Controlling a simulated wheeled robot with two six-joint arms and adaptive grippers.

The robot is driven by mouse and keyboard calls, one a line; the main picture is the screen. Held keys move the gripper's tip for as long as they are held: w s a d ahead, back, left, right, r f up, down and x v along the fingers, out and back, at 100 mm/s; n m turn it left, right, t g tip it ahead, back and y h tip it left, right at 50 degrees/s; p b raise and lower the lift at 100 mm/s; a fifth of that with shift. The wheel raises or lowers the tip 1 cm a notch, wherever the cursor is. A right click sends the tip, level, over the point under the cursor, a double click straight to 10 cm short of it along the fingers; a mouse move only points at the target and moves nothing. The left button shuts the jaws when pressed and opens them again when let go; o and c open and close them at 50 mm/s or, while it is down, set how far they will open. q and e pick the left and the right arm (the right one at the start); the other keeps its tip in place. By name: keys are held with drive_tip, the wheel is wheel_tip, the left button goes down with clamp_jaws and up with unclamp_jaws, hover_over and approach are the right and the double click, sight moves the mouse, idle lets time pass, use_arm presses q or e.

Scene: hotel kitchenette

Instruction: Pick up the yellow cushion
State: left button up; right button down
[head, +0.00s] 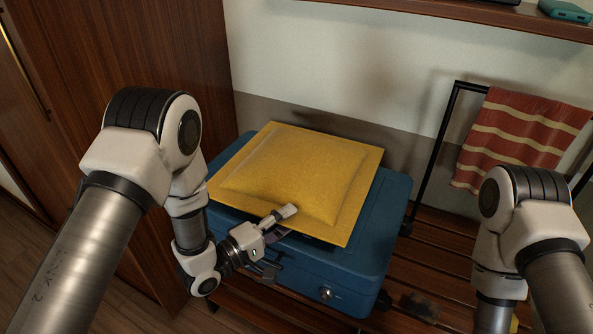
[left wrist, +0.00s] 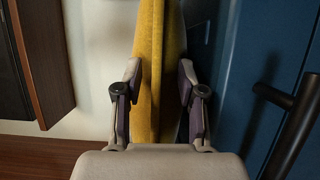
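The yellow cushion (head: 290,170) lies flat on a blue case (head: 300,275), its flat border reaching close to the case's edges. My left gripper (head: 275,240) is at the cushion's front edge, one finger over the border and the other lower, in front of the case. In the left wrist view the cushion (left wrist: 159,50) shows edge-on between the two fingers of the left gripper (left wrist: 157,100). The fingers stand well apart, and I see no clear grip on it. My right gripper is out of view; only my right arm shows.
The blue case rests on a slatted wooden bench (head: 440,255). A black rail (head: 437,150) with a red striped towel (head: 520,135) stands at right. A wooden cabinet (head: 150,50) is at left, a wall behind, and a shelf (head: 450,12) above.

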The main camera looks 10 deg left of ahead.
use_arm(q)
drive_tip(key=shift+s+d+r, duration=0.2)
drive_tip(key=shift+d+r, duration=0.05)
drive_tip(key=shift+d, duration=0.05)
clamp_jaws()
drive_tip(key=shift+w, duration=0.1)
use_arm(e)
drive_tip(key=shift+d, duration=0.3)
